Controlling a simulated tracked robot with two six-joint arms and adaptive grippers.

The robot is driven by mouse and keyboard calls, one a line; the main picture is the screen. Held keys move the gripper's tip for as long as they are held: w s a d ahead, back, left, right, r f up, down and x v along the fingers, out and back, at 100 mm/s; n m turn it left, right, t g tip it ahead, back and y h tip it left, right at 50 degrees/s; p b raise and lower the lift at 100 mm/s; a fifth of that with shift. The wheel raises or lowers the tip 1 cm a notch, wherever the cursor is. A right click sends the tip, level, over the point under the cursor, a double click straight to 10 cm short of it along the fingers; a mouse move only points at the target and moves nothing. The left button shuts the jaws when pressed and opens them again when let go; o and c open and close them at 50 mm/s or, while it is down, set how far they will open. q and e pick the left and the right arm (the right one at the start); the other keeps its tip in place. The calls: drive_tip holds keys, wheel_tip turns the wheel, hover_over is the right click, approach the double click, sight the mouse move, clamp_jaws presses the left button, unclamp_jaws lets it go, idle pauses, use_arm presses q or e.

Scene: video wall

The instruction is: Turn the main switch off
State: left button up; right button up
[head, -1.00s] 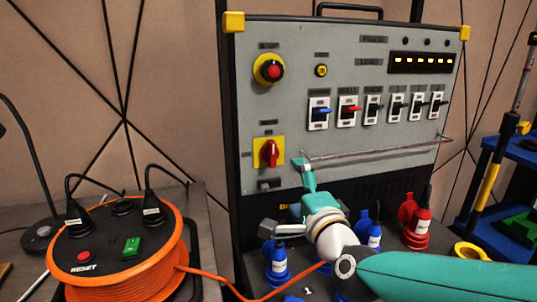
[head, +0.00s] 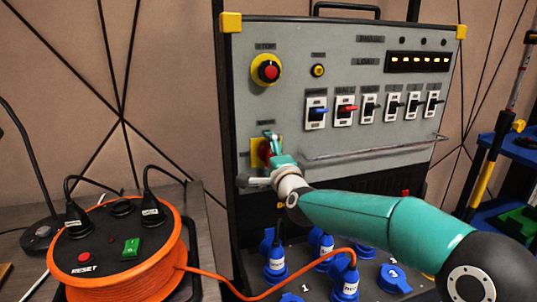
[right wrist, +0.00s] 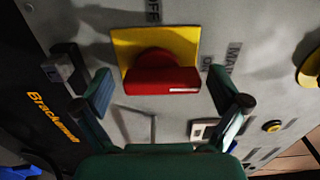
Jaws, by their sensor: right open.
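The main switch is a red rotary knob (head: 263,152) on a yellow plate (head: 254,148), low on the left of the grey panel. In the head view my right gripper partly covers it. In the right wrist view the knob (right wrist: 160,75) shows between the two fingers, its bar lying across the picture with a white mark at the right end. My right gripper (right wrist: 160,93) is open, with a finger on either side and visible gaps to the knob. In the head view this gripper (head: 268,160) is in front of the switch. My left gripper is not in view.
A red stop button (head: 267,71) sits above the switch. A row of rocker switches (head: 345,108) and a metal rail (head: 370,150) are to the right. Blue plugs (head: 276,262) stand below. An orange cable reel (head: 125,255) is at the left.

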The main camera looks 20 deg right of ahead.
drive_tip(key=c, duration=1)
drive_tip(key=shift+a, duration=0.1)
drive_tip(key=shift+c, duration=0.8)
